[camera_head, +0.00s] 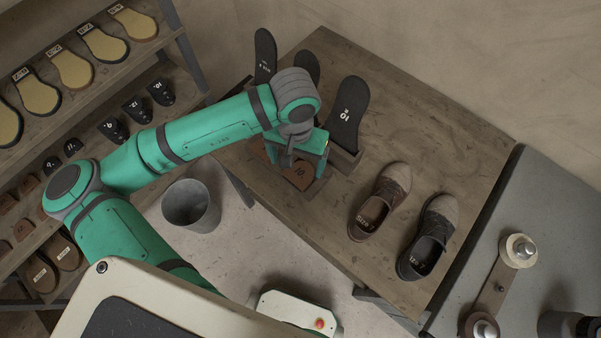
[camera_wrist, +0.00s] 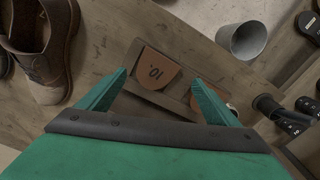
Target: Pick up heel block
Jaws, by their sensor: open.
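A brown heel block (camera_head: 299,175) marked 10 lies in a wooden holder on the table, partly hidden under my gripper in the head view. In the wrist view the heel block (camera_wrist: 158,70) lies between and beyond my two fingertips. My gripper (camera_head: 300,160) is above the holder, pointing down. In the wrist view my gripper (camera_wrist: 160,88) has its green fingers spread wide, with nothing held between them. A second brown piece (camera_wrist: 222,100) lies beside it, partly hidden behind the right finger.
Black soles (camera_head: 348,112) stand upright behind the holder. A brown shoe (camera_head: 380,200) and a black shoe (camera_head: 428,236) stand on the table (camera_head: 440,130) to the right. A grey bucket (camera_head: 190,206) stands on the floor. Shelves (camera_head: 120,77) with soles and heels are at left.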

